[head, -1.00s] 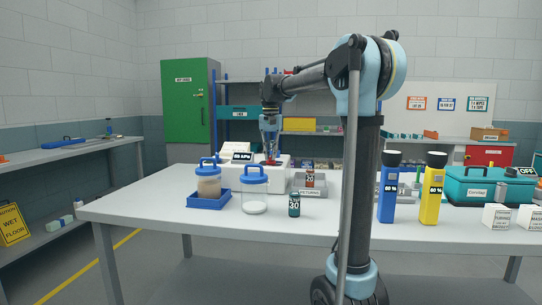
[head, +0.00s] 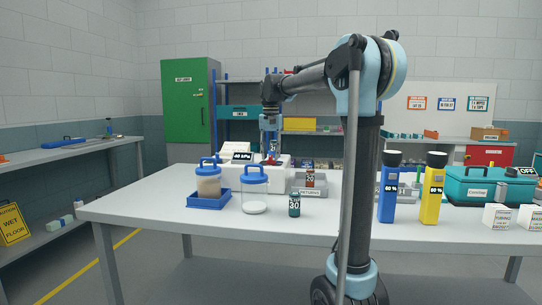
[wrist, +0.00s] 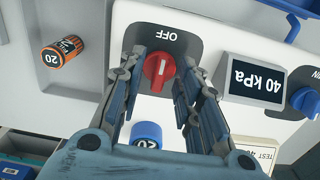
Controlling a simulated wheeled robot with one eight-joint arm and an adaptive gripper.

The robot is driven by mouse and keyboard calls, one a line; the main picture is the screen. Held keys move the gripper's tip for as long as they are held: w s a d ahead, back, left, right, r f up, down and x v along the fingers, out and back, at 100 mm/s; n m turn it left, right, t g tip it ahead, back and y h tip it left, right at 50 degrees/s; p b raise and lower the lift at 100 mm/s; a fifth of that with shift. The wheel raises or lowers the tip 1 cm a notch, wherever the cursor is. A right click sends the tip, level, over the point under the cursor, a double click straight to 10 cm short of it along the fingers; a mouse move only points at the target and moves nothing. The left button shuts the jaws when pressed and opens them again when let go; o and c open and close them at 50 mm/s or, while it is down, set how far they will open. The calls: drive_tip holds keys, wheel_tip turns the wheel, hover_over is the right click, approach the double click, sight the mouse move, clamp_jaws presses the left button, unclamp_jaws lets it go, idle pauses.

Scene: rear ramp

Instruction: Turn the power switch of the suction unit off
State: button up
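The white suction unit (head: 278,178) stands on the table in the head view, with its display (wrist: 252,82) reading 40 kPa. Its red power switch (wrist: 158,70) sits on a dark plate in the wrist view. The white mark on the switch points roughly at the OFF label (wrist: 170,35). My gripper (wrist: 162,66) is open, one finger on each side of the switch, with small gaps visible beside it. In the head view my gripper (head: 270,152) is low over the unit, and the switch is mostly hidden there.
A blue knob (wrist: 305,101) is right of the display. Blue-lidded jars (head: 255,190), a dark bottle (head: 294,205) and two torches (head: 388,200) stand on the table.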

wheel_tip(320, 180, up, 12)
idle(0.6)
drive_tip(key=shift+f, duration=0.15)
